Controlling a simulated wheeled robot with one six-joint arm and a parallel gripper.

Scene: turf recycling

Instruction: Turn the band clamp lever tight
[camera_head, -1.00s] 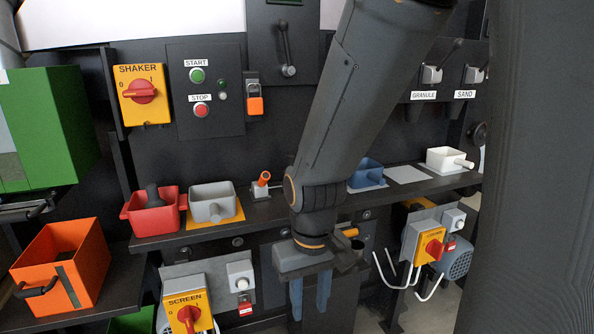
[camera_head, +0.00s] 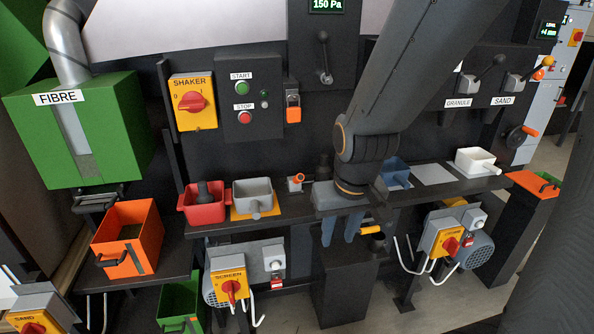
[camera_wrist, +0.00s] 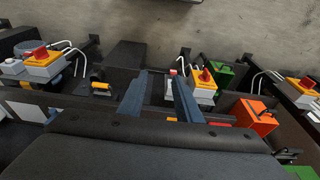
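My gripper (camera_head: 341,232) hangs in front of the shelf edge, fingers pointing down. Its two blue-grey fingers are apart with nothing held between them, also in the wrist view (camera_wrist: 160,98). A yellow-orange handle (camera_head: 370,230) sticks out under the shelf, just right of my gripper and apart from it. It also shows in the wrist view (camera_wrist: 101,86), beside a dark round part. It may be the band clamp lever, but I cannot tell for sure. My gripper's body and arm hide part of the shelf behind.
Red (camera_head: 204,207) and grey (camera_head: 252,199) scoops and a small orange-tipped fitting (camera_head: 296,182) stand on the shelf. A dark box (camera_head: 345,285) stands below my gripper. The screen switch box (camera_head: 229,285) is lower left; another yellow switch box (camera_head: 443,240) is right.

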